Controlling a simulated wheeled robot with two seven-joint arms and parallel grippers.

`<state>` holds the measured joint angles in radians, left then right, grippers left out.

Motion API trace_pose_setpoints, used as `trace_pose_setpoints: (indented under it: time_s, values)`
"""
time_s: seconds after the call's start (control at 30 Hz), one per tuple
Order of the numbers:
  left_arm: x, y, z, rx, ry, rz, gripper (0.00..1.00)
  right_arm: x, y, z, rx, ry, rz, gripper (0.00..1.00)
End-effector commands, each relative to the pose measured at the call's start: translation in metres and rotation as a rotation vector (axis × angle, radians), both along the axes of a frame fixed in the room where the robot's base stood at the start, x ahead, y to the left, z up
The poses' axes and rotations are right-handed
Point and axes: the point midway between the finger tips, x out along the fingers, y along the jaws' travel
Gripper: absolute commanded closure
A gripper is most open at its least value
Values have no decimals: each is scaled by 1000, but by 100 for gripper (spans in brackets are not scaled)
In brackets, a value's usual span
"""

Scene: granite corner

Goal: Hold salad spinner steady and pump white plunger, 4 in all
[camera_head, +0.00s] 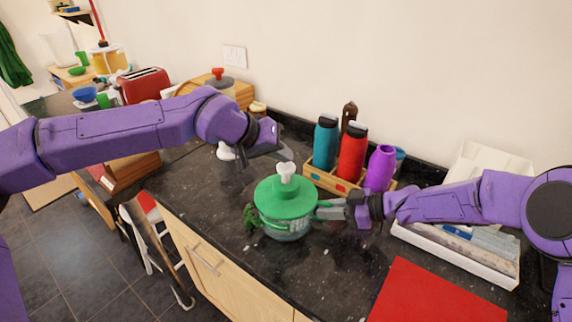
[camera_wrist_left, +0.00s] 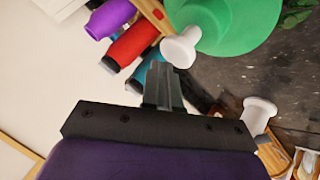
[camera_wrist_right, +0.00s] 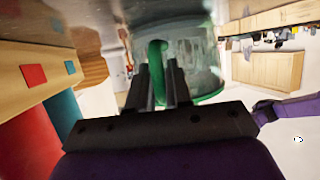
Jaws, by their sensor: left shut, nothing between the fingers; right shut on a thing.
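The salad spinner, with a green lid (camera_head: 272,200) and a clear bowl (camera_head: 288,233), stands upright on the dark counter. Its white plunger (camera_head: 286,172) sticks up from the middle of the lid; it also shows in the left wrist view (camera_wrist_left: 180,50). My left gripper (camera_head: 288,154) is shut and empty, just above the plunger; whether it touches the knob I cannot tell. My right gripper (camera_head: 324,208) is shut on the spinner's green handle (camera_wrist_right: 157,72) at the bowl's right side. The closed left fingers (camera_wrist_left: 158,72) show near the knob in the left wrist view.
A wooden holder with a teal bottle (camera_head: 325,142), a red bottle (camera_head: 352,152) and a purple bottle (camera_head: 380,168) stands behind the spinner. Green leaves (camera_head: 251,217) lie at its left. A white tray (camera_head: 455,255) and a red mat (camera_head: 435,292) are at the right.

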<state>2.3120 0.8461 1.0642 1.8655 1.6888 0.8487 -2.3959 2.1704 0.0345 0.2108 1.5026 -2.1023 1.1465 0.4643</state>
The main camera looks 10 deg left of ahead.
Motion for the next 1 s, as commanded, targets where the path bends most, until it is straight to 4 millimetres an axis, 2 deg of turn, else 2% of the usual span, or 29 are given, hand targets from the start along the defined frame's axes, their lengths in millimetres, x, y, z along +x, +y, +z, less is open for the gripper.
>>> trace_pose_setpoints:
  time_s: [1.0]
  values:
    - [0,0,-13,1,2,0,100,0,0,0,1,1,0,100]
